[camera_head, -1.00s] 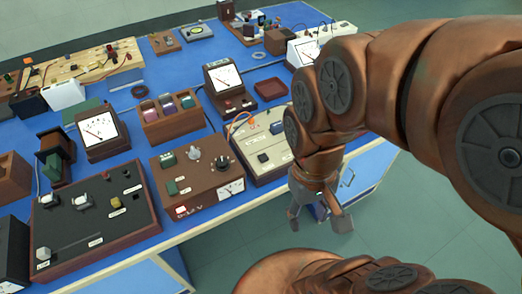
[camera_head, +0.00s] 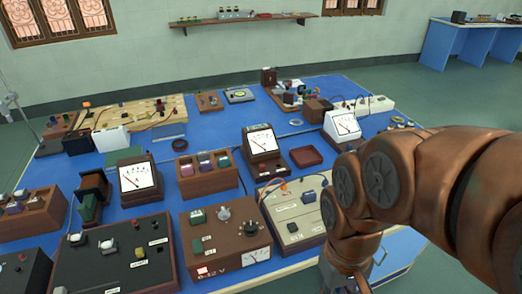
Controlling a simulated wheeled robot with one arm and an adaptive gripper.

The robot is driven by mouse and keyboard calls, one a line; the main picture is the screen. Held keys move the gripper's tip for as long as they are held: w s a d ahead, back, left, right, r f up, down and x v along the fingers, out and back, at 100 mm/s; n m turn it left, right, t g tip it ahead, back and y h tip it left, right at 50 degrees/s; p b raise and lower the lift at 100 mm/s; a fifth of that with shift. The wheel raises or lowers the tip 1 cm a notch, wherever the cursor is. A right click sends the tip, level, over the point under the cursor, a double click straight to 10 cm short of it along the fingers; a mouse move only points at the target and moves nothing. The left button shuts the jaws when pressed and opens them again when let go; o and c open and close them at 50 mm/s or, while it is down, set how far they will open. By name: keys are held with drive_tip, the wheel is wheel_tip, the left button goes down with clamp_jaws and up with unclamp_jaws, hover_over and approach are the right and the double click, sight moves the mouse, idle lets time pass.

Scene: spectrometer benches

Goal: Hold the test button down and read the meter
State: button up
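Several meters stand on the blue bench: a brown-cased one (camera_head: 139,181) at the left, a dark-cased one (camera_head: 263,145) at the centre and a white-cased one (camera_head: 342,126) farther right. I cannot read which button is the test button. My gripper (camera_head: 347,286) hangs at the bottom edge, right of the boxes; its fingers are cut off by the frame.
A black sloped panel (camera_head: 119,260) with several switches lies at the front left. A wooden block with coloured pieces (camera_head: 207,177) and a dark red tray (camera_head: 306,157) are behind. Free floor (camera_head: 452,215) lies right of the bench. A wall shelf (camera_head: 243,20) hangs at the back.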

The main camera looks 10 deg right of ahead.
clamp_jaws()
idle(1.1)
